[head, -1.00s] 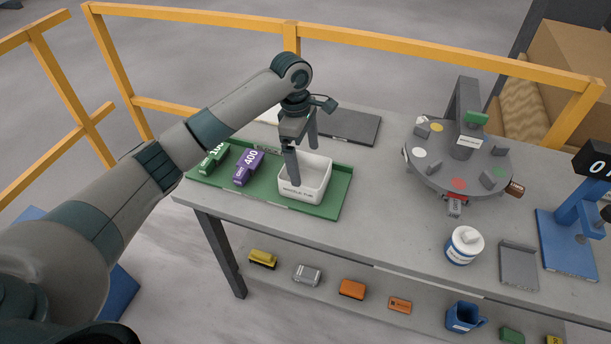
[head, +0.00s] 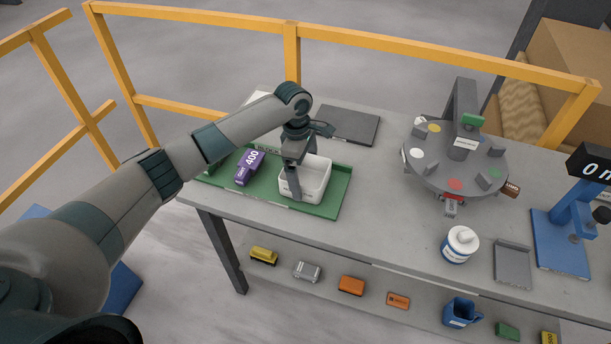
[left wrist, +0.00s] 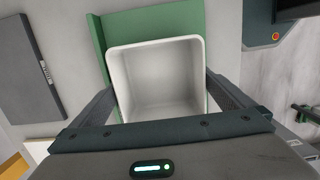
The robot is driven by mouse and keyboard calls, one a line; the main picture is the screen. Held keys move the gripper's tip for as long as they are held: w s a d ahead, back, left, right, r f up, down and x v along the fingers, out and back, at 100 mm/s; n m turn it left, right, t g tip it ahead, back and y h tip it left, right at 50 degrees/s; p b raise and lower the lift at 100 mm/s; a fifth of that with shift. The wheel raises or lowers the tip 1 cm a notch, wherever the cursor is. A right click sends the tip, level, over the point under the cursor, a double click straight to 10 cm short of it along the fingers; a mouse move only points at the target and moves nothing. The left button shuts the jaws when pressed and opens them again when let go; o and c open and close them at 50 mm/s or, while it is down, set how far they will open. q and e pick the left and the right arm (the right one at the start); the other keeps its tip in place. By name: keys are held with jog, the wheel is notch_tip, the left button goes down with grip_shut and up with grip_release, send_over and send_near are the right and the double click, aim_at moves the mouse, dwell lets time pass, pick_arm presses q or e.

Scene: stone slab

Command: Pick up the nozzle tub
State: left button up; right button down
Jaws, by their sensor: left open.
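The nozzle tub, a white open-topped square tub (head: 316,181), stands on the right part of a green tray (head: 335,202). It looks empty inside in the left wrist view (left wrist: 165,80). My left gripper (head: 301,168) is open and lowered over the tub, pointing down. One finger shows outside the tub's near wall in the head view; the other is largely hidden. In the left wrist view the fingers (left wrist: 162,92) flank the tub on its left and right, and I cannot tell whether they touch it. My right gripper is not in view.
A purple block marked 400 (head: 250,167) lies on the tray left of the tub. A dark flat plate (head: 349,124) lies behind. A yellow rail (head: 345,39) runs behind the table.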

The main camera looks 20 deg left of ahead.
pick_arm(q)
jog(key=shift+d+f, duration=0.1)
jog(key=shift+f, duration=0.55)
jog(key=c, duration=0.8)
jog(key=shift+r, duration=0.1)
